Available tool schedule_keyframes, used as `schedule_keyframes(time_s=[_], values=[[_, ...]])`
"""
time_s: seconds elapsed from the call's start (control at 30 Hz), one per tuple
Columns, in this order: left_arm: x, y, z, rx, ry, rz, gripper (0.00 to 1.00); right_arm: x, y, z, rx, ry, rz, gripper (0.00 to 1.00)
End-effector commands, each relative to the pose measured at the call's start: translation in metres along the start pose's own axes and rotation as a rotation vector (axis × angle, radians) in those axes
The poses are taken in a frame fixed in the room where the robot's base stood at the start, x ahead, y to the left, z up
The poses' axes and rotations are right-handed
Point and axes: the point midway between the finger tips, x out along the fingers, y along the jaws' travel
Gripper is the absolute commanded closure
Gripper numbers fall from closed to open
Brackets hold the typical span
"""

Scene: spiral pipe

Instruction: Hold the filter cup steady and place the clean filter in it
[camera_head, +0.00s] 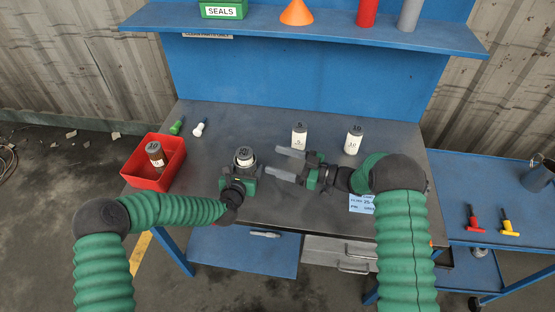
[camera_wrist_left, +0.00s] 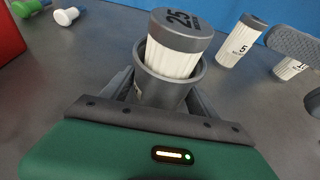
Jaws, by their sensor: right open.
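The dark grey filter cup (camera_wrist_left: 166,88) stands upright on the table between the fingers of my left gripper (camera_head: 240,179), which is shut on it. A white filter with a dark cap marked 25 (camera_wrist_left: 181,45) sits in the cup, its upper part standing out above the rim. The same filter shows in the head view (camera_head: 244,157). My right gripper (camera_head: 272,162) is open and empty, its fingers pointing left toward the cup, just right of it. One right finger shows at the right edge of the left wrist view.
White filters marked 5 (camera_head: 299,136) and 10 (camera_head: 353,141) stand behind my right gripper. A red bin (camera_head: 143,180) at left holds a brownish filter (camera_head: 155,155). Green (camera_head: 177,127) and white (camera_head: 199,128) small tools lie at the back left. A blue label (camera_head: 361,204) lies front right.

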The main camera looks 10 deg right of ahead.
Motion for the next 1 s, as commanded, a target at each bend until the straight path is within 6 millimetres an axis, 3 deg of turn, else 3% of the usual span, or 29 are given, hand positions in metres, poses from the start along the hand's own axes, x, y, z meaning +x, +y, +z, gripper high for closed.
schedule_keyframes(time_s=[0.03, 0.1, 0.47, 0.57, 0.8, 1.0], values=[[0.0, 0.0, 0.0, 0.0, 0.0, 0.0, 0.23, 0.0, 0.0, 0.0, 0.0, 0.0, 0.0, 0.31], [0.0, 0.0, 0.0, 0.0, 0.0, 0.0, 0.14, 0.0, 0.0, 0.0, 0.0, 0.0, 0.0, 0.31], [-0.004, 0.001, 0.0, -0.001, 0.001, 0.0, 0.14, 0.0, 0.0, 0.0, 0.0, 0.0, 0.0, 0.31], [-0.019, 0.001, 0.0, -0.001, 0.001, 0.001, 0.14, 0.0, 0.0, 0.0, 0.0, 0.0, 0.0, 0.31], [-0.081, 0.001, -0.001, 0.0, 0.002, 0.0, 0.14, 0.0, 0.0, 0.0, 0.0, 0.0, 0.0, 0.31], [-0.113, 0.0, -0.001, 0.0, 0.001, 0.0, 0.14, 0.001, 0.0, 0.0, 0.0, 0.0, 0.0, 0.31]])
